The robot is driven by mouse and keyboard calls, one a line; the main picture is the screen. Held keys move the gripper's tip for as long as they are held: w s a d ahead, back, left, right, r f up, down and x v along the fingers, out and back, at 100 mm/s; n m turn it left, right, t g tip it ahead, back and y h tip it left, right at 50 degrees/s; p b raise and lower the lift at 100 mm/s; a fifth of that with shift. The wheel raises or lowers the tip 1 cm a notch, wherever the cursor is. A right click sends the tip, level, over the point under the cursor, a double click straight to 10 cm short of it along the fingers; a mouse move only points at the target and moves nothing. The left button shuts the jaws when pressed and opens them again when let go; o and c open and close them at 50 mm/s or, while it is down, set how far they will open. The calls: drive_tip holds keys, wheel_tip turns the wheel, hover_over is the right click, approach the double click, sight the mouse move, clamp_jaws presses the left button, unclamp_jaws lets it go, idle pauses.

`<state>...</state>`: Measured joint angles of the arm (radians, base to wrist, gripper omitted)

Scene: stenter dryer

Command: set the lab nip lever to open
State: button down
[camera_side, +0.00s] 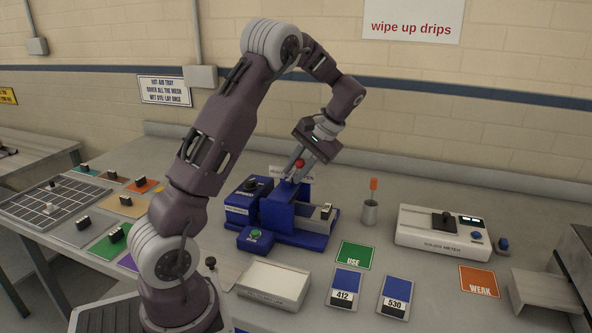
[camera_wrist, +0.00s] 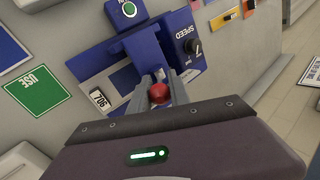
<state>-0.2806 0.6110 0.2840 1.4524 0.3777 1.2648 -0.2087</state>
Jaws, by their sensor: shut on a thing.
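The lab nip is a blue machine (camera_side: 275,210) in the middle of the bench. Its lever has a red ball knob (camera_side: 299,163), which also shows in the wrist view (camera_wrist: 159,93). My gripper (camera_side: 298,168) reaches down from above and is shut on the lever at the red knob, with the fingers on either side of it. The lever's shaft is mostly hidden by the fingers, so I cannot tell its exact angle. A white label behind the lever is partly covered by my gripper.
A speed dial (camera_wrist: 192,45) and a green button (camera_wrist: 129,9) are on the blue machine. A cup with an orange-handled tool (camera_side: 370,208) and a white colour meter (camera_side: 444,232) stand to its right. A green "USE" card (camera_side: 355,254) lies in front.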

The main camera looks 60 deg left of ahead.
drive_tip(key=c, duration=1.3)
unclamp_jaws()
drive_tip(key=v, duration=0.7)
drive_tip(key=shift+d+r, duration=0.2)
drive_tip(key=shift+d, duration=0.1)
drive_tip(key=s+d+r+m+t+h, duration=0.1)
drive_tip(key=s+d+r+m+t, duration=0.15)
drive_tip(key=s+d, duration=0.4)
drive_tip(key=s+d+r+m+t+h, duration=0.2)
drive_tip(key=s+d+r+t, duration=0.2)
drive_tip(key=d, duration=0.6)
drive_tip(key=s+d+f+t, duration=0.1)
drive_tip(key=s+d, duration=0.2)
drive_tip(key=s+d+f+m+t+h, duration=0.1)
drive_tip(key=s+d, duration=0.2)
drive_tip(key=s+d+f+m+t, duration=0.1)
drive_tip(key=s+d+f, duration=0.1)
drive_tip(key=s+d, duration=0.1)
drive_tip(key=shift+s+t, duration=0.25)
drive_tip(key=shift+s, duration=0.1)
